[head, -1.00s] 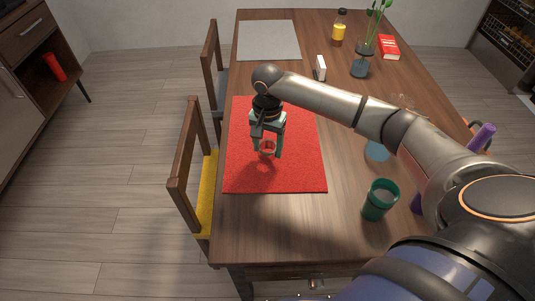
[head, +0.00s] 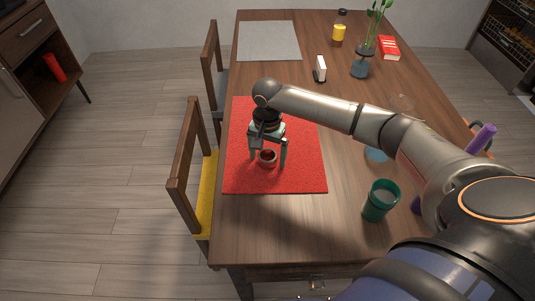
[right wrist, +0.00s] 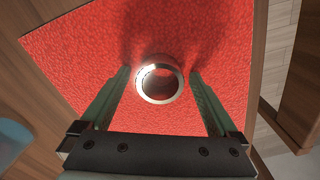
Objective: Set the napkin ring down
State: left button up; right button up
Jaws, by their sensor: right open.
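The napkin ring (head: 267,157) is a small metallic ring on the red mat (head: 305,172), near the mat's middle. In the right wrist view the ring (right wrist: 145,83) shows its round opening, with the red mat (right wrist: 75,45) around it. My right gripper (head: 268,160) is open around the ring. In the right wrist view its two fingers (right wrist: 159,76) stand on either side of the ring, with a gap on each side. My left gripper is not in view.
A grey mat (head: 268,40), a small white-and-black item (head: 320,69), a vase (head: 361,66) and a red book (head: 389,47) are farther back. A chair with a yellow seat (head: 208,195) stands at the left edge.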

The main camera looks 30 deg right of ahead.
notch_tip(320, 180, up, 12)
jog(key=p, duration=0.1)
jog(key=shift+r, duration=0.2)
jog(key=shift+p, duration=0.3)
